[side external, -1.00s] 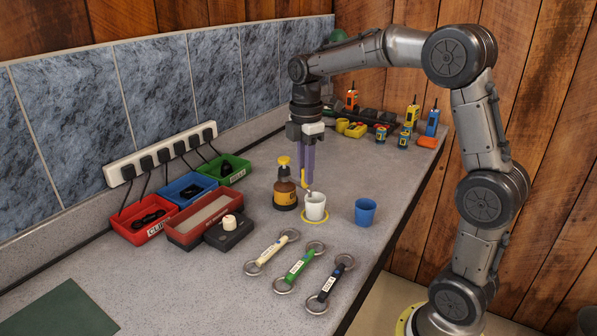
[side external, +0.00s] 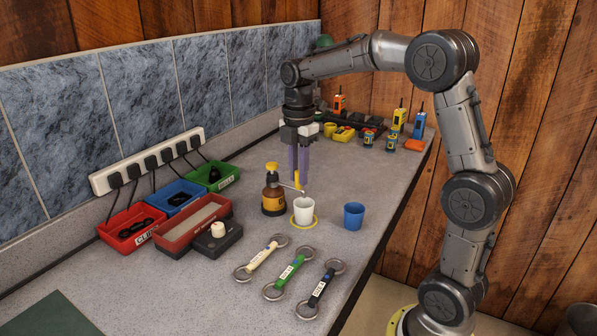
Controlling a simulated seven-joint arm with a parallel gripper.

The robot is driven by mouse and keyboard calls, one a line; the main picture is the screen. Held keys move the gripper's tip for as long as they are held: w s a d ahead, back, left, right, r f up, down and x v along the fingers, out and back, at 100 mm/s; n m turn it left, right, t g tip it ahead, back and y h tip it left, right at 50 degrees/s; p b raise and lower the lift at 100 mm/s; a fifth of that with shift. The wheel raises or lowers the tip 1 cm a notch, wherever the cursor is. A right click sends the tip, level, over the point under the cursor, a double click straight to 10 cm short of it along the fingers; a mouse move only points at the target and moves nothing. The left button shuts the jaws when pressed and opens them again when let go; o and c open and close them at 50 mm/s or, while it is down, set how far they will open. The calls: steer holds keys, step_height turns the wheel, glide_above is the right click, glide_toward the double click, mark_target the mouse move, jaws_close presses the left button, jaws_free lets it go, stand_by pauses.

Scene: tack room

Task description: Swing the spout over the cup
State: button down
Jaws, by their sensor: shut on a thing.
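An amber bottle (side external: 273,198) with a yellow cap stands on the counter. Its thin grey spout (side external: 291,187) reaches right, toward the white cup (side external: 304,209). The white cup stands upright inside a yellow ring (side external: 314,222) on the counter, just right of the bottle. In the picture the spout's end lies at or above the cup's back rim; the exact overlap is hard to tell. My gripper (side external: 300,180) points down with purple fingers, shut on a yellow upright part of the spout (side external: 297,181). The fingers partly hide this part.
A blue cup (side external: 353,215) stands right of the white cup. Several ring-ended straps (side external: 289,273) lie in front. Red, blue and green trays (side external: 133,227) and a dark box with a white knob (side external: 218,233) are left. Radios (side external: 398,120) stand behind.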

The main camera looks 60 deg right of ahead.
steer(key=c, duration=0.8)
jaws_free()
steer(key=shift+o, duration=0.2)
step_height(320, 180, up, 14)
